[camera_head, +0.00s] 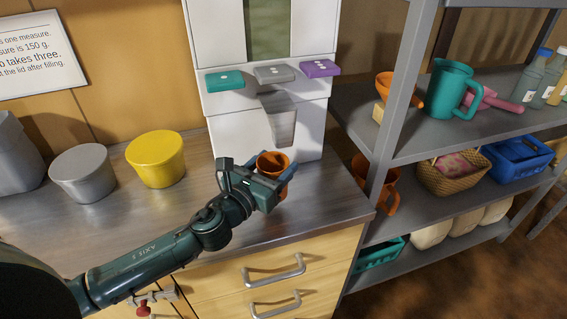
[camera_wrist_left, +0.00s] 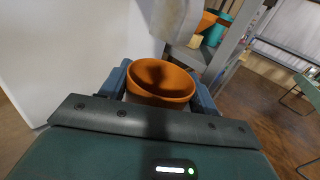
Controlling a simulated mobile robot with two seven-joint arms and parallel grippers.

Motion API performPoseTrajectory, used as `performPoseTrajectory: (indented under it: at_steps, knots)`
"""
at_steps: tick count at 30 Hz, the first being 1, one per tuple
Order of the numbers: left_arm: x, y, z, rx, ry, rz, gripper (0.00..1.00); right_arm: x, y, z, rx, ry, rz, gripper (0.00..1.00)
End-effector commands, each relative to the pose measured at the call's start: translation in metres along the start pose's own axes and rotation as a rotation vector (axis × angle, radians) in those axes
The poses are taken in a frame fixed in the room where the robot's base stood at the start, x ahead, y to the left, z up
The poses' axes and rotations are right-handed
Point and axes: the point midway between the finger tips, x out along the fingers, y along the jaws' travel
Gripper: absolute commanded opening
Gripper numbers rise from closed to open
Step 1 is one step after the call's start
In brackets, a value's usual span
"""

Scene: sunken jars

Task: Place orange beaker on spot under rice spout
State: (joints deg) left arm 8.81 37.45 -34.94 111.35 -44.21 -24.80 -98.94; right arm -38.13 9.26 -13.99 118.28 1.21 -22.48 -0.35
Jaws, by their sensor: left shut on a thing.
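The orange beaker (camera_head: 272,163) is held in my left gripper (camera_head: 275,174), in front of the white dispenser (camera_head: 240,125) in the head view. In the left wrist view the beaker (camera_wrist_left: 161,82) sits upright between the two blue fingers, its open mouth showing dark inside. The dispenser's grey spout (camera_head: 280,118) is above and just behind the beaker in the head view. The beaker's lower part and any marked spot below the spout are hidden by my gripper. My right gripper is not in view.
A yellow tub (camera_head: 156,159) and a grey tub (camera_head: 83,173) stand left on the metal counter (camera_head: 320,205). A shelf rack at right holds a teal jug (camera_head: 451,88), an orange funnel (camera_head: 385,84) and a basket (camera_head: 452,178). Counter right of the beaker is clear.

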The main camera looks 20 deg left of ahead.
Motion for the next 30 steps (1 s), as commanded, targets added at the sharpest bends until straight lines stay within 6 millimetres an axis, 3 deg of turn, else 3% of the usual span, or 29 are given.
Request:
performPoseTrajectory:
  at_steps: [3,7,17,21,29,30]
  knots:
    - [0.025,0.0,0.001,-0.001,-0.002,0.0,0.36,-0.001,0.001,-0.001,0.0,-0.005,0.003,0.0]
    - [0.037,-0.001,0.001,-0.001,-0.001,-0.002,0.36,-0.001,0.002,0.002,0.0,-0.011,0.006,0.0]
    - [0.038,0.001,-0.036,-0.004,0.003,0.0,0.36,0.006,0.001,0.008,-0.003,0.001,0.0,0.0]
    - [0.038,0.001,-0.035,0.0,0.0,0.0,0.36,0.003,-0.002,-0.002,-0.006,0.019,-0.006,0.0]
    - [0.038,0.001,-0.041,0.0,0.001,0.0,0.36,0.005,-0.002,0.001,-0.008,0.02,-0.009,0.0]
    - [0.038,0.001,-0.039,0.001,0.001,0.0,0.64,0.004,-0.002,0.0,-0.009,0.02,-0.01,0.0]
